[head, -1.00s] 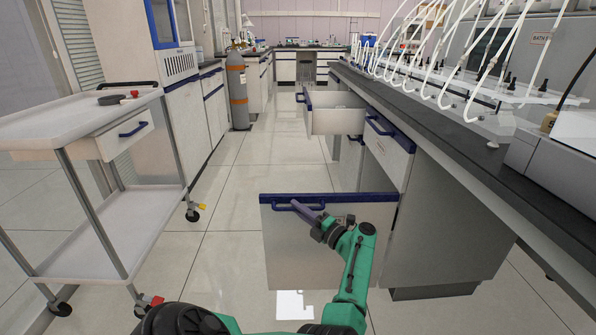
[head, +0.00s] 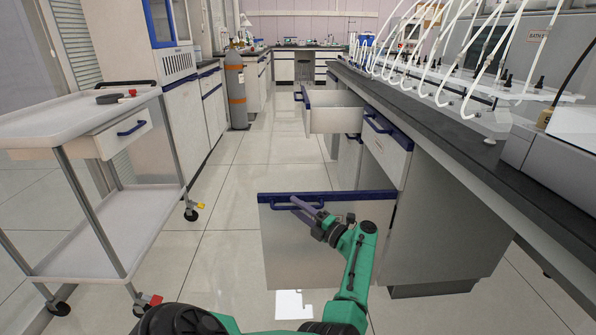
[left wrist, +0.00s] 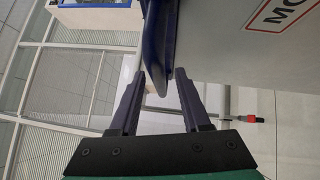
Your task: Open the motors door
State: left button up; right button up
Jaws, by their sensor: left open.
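The motors door (head: 310,240) is a pale grey panel with a blue top edge, standing swung out from the lower cabinet on the right in the head view. Its blue bar handle (head: 283,204) is near the top left. In the left wrist view the door (left wrist: 240,55) bears a red-framed label of which only "MO" shows. My left gripper (head: 306,207) is at the handle. In the left wrist view its open fingers (left wrist: 161,74) are at either side of the handle's lower end (left wrist: 156,60); I cannot tell whether they touch it. My right gripper is not seen.
A drawer (head: 335,118) farther along the same bench is pulled out. A closed drawer (head: 386,145) sits above the door's cabinet. A white trolley (head: 60,126) stands at the left. The tiled aisle (head: 262,160) between is clear. A gas cylinder (head: 235,90) stands farther back.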

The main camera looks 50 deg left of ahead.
pick_arm(q)
jog(key=v, duration=1.4)
jog(key=shift+d+b, duration=0.2)
jog(key=shift+b, duration=0.2)
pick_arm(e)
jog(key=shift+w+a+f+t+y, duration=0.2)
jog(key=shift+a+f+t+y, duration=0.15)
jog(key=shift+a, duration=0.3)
pick_arm(q)
jog(key=shift+r, duration=0.1)
